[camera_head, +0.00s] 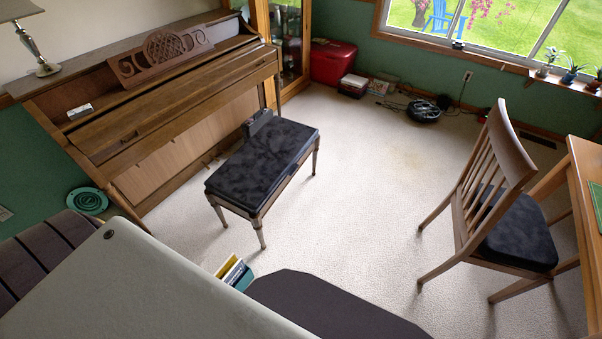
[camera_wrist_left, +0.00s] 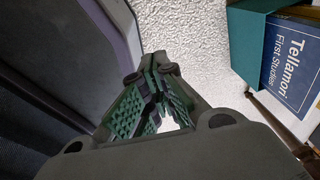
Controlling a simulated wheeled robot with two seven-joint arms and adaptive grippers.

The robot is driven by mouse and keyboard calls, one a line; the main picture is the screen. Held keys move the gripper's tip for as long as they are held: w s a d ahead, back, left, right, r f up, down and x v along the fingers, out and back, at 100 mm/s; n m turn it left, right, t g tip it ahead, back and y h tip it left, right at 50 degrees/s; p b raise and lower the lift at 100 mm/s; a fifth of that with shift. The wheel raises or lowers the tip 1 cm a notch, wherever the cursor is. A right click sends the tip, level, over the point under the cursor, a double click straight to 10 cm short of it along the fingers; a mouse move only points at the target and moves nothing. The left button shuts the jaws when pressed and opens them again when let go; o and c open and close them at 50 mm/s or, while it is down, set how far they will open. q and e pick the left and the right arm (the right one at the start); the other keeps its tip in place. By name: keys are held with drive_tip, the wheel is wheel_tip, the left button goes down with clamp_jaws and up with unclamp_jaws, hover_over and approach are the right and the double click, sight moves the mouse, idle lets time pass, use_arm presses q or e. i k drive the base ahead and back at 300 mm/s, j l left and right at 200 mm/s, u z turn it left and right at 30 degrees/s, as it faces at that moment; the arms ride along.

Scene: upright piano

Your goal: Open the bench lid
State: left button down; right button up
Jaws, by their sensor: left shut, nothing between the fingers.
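The piano bench (camera_head: 235,203) stands on the carpet in front of the piano, in the middle of the head view. Its dark cushioned lid (camera_head: 262,165) lies flat and closed on the wooden frame. A small dark object (camera_head: 258,123) is at the lid's far edge by the piano; I cannot tell what it is. My left gripper (camera_wrist_left: 153,75) shows in the left wrist view, with its green ridged fingers together and nothing between them. The bench does not show clearly in that view. My left gripper is not seen in the head view. My right gripper is in neither view.
Books in a teal holder (camera_head: 235,272) are near the bench's front; a blue book (camera_wrist_left: 290,60) shows in the left wrist view. The piano (camera_head: 150,120) stands behind the bench. A wooden chair (camera_head: 495,200) is at right. Open carpet (camera_head: 370,180) lies between.

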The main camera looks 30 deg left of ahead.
sight(250, 178)
drive_tip(key=i+l+u, duration=0.2)
drive_tip(key=i, duration=0.6)
drive_tip(key=i+l+u, duration=0.1)
drive_tip(key=i+u, duration=0.3)
drive_tip(key=i+l+u, duration=0.2)
drive_tip(key=i+u, duration=0.2)
drive_tip(key=i+l+u, duration=0.25)
drive_tip(key=u, duration=0.2)
drive_tip(key=i+l+u, duration=0.2)
drive_tip(key=l+u, duration=0.25)
drive_tip(key=i+l+u, duration=0.15)
drive_tip(key=l+u, duration=0.3)
drive_tip(key=i+l+u, duration=0.1)
drive_tip(key=l+u, duration=0.65)
drive_tip(key=l, duration=0.4)
drive_tip(key=k+l+u, duration=0.1)
drive_tip(key=l+u, duration=0.25)
drive_tip(key=l, duration=0.4)
